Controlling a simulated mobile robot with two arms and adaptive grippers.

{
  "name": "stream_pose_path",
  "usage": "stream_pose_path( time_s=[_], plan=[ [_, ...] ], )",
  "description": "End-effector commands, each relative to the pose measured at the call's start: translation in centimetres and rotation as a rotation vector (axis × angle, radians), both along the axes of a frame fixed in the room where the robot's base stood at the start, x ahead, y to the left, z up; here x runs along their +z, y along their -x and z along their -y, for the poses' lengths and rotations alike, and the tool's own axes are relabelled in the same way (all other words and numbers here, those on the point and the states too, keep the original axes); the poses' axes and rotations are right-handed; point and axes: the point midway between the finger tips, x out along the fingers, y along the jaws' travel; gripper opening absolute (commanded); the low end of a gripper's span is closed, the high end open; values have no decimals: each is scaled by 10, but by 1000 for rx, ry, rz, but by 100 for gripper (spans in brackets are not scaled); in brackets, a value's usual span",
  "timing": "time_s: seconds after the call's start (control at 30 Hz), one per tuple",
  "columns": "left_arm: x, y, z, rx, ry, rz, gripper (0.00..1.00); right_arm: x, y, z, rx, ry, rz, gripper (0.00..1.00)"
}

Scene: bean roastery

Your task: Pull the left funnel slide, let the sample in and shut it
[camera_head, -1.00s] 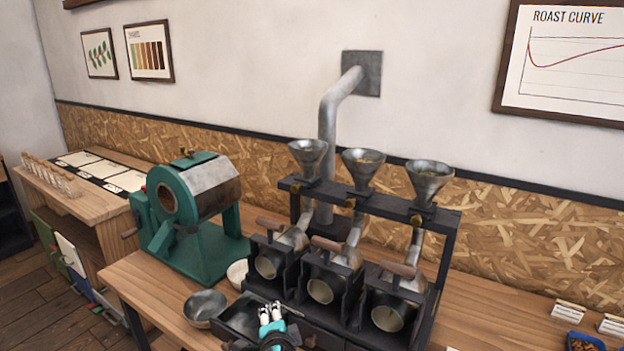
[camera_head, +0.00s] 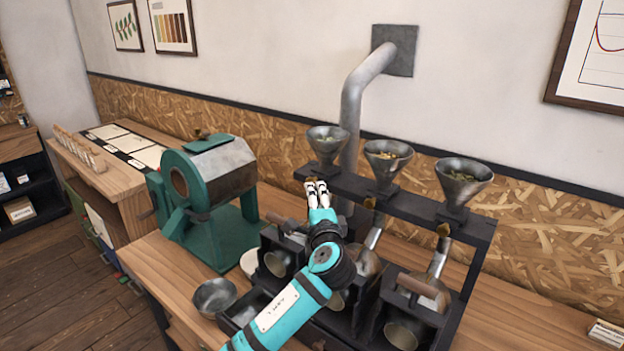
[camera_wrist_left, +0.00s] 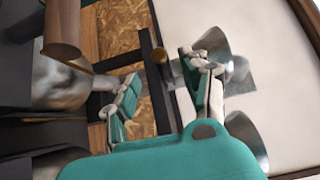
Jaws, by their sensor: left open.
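The left funnel (camera_head: 327,142), a grey metal cone, stands at the left end of the dark rail (camera_head: 408,202). My left gripper (camera_head: 317,187) is just below and in front of it, open, fingertips raised toward the rail. In the head view the gripper and arm hide the left funnel's slide knob. The left wrist view shows my open fingers (camera_wrist_left: 165,92), with a brass knob (camera_wrist_left: 189,67) close to the right-hand finger; I cannot tell which funnel it belongs to. I see nothing held. My right gripper is not in view.
The middle funnel (camera_head: 387,162) and right funnel (camera_head: 462,180) hold beans. Below are the small roaster drums, partly hidden by my left arm. A green roaster (camera_head: 210,200) stands left, with a metal bowl (camera_head: 214,296) in front. A grey pipe (camera_head: 358,105) rises behind.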

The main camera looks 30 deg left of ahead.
Motion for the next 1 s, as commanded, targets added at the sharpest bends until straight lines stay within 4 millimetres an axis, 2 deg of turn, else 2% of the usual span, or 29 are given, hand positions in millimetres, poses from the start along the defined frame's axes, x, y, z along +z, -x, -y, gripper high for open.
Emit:
stream_pose_path(
  time_s=[0.03,0.2,0.4,0.6,0.87,1.0],
  plan=[
    [5,-9,-8,3,-2,-1,47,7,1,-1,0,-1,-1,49],
    [4,-36,-31,3,-2,-1,47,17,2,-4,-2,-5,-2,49],
    [2,-58,-49,1,0,0,47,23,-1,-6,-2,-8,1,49],
    [1,-67,-57,0,1,1,47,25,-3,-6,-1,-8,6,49],
    [0,-68,-58,-1,2,1,47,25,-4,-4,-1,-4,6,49],
    [0,-68,-58,0,2,1,31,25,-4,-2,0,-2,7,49]
  ],
)
